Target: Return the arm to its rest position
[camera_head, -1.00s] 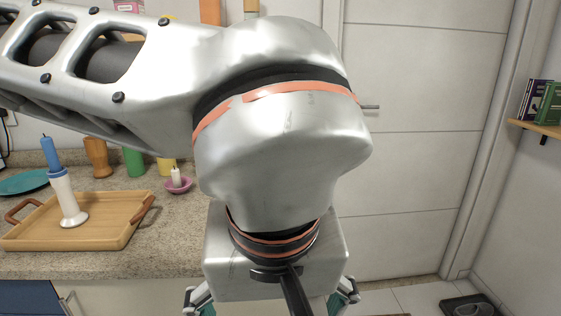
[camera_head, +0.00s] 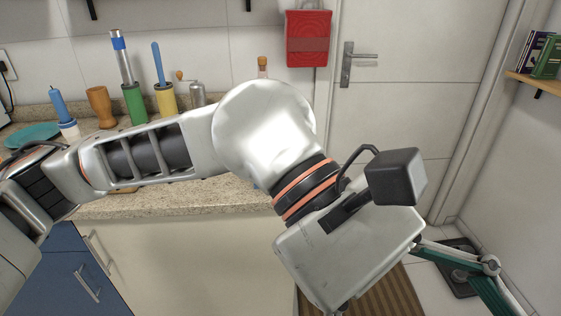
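My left arm comes in from the left and bends in mid-picture over the counter's front edge. My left gripper (camera_head: 420,290) hangs at the lower right, in front of the cabinet and over the floor. One green-grey finger is splayed out to the right. Only a sliver of the other shows at the bottom edge, and the fingertips are mostly out of view. The gripper looks open, with nothing seen between its fingers. My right arm and gripper are not in view.
The counter (camera_head: 190,195) holds a blue candle (camera_head: 58,103), a wooden cup (camera_head: 101,107), a green canister (camera_head: 134,103), a yellow canister (camera_head: 166,98) and a teal plate (camera_head: 32,136). My arm mostly hides the wooden tray. A door (camera_head: 405,110) and striped rug (camera_head: 400,292) are at right.

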